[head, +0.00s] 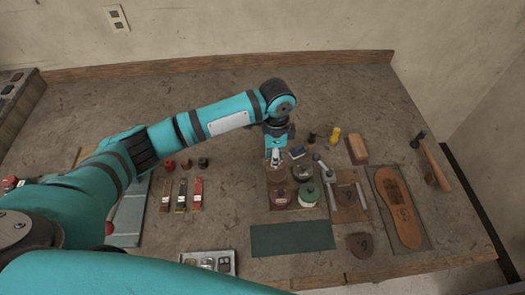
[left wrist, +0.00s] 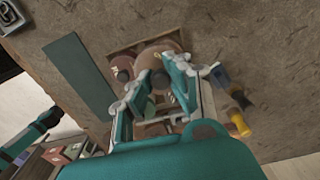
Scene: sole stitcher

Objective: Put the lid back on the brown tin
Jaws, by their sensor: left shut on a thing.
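The brown tin (head: 281,198), with a pale label, stands on a brown square mat (head: 271,181). My left gripper (head: 276,160) hangs above the far-left part of that mat, pointing down, just beyond the tin. Its teal fingers (left wrist: 152,92) are shut on a small brown thing, which looks like the lid (left wrist: 155,129). The fingers hide much of it, so its shape is unclear. In the wrist view, round brown shapes lie on the mat beyond the fingertips.
Close right of the tin stand a green-and-white spool (head: 309,195) and a dark round container (head: 302,173). A silver-headed tool (head: 325,171) lies beside them. A dark green mat (head: 291,238) lies in front.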

